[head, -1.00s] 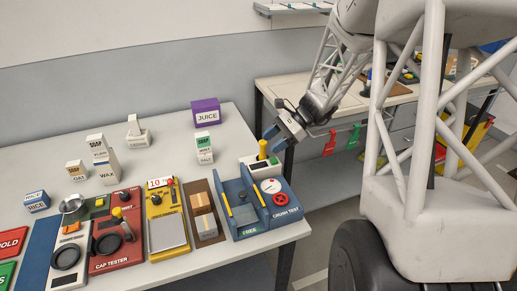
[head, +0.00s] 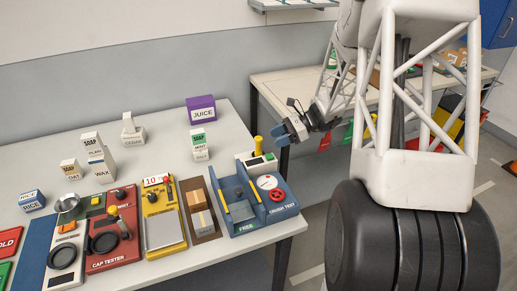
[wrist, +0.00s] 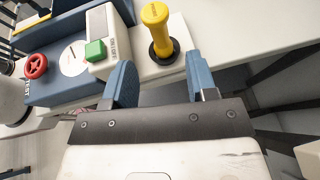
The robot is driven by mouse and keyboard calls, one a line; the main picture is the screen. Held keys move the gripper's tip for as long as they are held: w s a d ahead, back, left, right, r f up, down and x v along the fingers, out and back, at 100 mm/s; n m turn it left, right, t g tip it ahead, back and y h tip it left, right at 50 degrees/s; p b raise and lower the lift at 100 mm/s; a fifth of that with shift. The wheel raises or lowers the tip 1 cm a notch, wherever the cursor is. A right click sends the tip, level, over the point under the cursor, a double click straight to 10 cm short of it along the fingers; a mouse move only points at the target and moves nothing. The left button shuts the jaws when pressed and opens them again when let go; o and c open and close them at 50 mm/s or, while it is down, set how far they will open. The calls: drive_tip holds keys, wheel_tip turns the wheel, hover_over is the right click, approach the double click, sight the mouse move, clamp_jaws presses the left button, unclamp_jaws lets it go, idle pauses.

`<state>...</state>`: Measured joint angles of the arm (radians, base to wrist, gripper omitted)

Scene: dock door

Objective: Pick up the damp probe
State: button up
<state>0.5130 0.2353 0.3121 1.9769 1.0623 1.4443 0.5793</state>
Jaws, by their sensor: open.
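The damp probe (head: 258,147) has a yellow handle and stands upright in a white meter base (head: 246,162) at the right end of the table. In the wrist view the yellow probe (wrist: 158,32) stands just beyond my fingertips, roughly in line with the gap between them. My gripper (head: 274,138) is open, with blue fingers, to the right of the probe in the head view. In the wrist view the jaws (wrist: 160,66) are empty and apart from the handle. The probe's lower end is hidden in the base.
The blue crush tester (head: 247,209) with its red knob (head: 278,194) sits in front of the meter. A green button (wrist: 95,50) is beside the probe. Free air lies right of the table edge.

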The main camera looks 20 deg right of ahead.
sight(259, 146)
drive_tip(key=shift+x, duration=1.25)
drive_tip(key=shift+x, duration=2.6)
clamp_jaws()
